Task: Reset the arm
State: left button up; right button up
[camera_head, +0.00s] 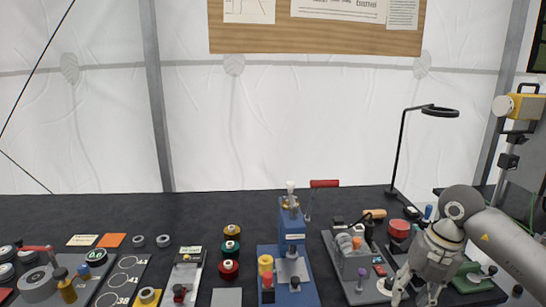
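My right gripper (414,296) is at the lower right of the head view, at the end of my light grey arm. It points down over the right part of the dark bench. Its two fingers are spread apart with nothing seen between them. Their lowest ends are close to the picture's bottom edge, by the right side of a grey fixture (352,270). My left gripper and arm are not in view.
A blue press (291,240) stands mid-bench. Coloured spools (231,248) and small tools are to its left. A green device (474,278) is right of my gripper. A black ring lamp (440,112) rises behind it. The bench's back strip (220,205) is mostly clear.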

jog(key=s+a+n+y, duration=0.25)
jog(key=a+y, duration=0.75)
jog(key=a, duration=1.2)
jog(key=a+r+m+t+y, duration=0.4)
jog(key=a+r+t+y, duration=0.25)
jog(key=r, duration=0.45)
jog(key=w+d+m+t+h, duration=0.4)
jog(key=d+m+t+h, duration=0.5)
jog(key=m+t, duration=0.5)
jog(key=s+d+f+m+g+h, duration=0.2)
jog(key=d+f+m+g+h, duration=0.1)
jog(key=d+f+m+h, duration=0.4)
jog(key=s+d+f+m+g+h, duration=0.1)
jog(key=d+f+m+g+h, duration=0.25)
jog(key=f, duration=0.55)
jog(key=s+d+f+m+g+y, duration=0.1)
jog(key=s+f+m+g, duration=0.1)
jog(key=s+f+g, duration=0.65)
jog(key=s+f+m+g, duration=0.1)
jog(key=s+f+g, duration=0.2)
jog(key=s+f, duration=1.15)
jog(key=f, duration=0.9)
jog(key=s+f, duration=0.2)
jog(key=f, duration=0.9)
jog(key=s+d+f+g, duration=0.2)
jog(key=s+d+f, duration=0.1)
jog(key=s+f, duration=1.3)
jog(key=shift+s+f, duration=0.35)
jog(key=shift+s, duration=0.35)
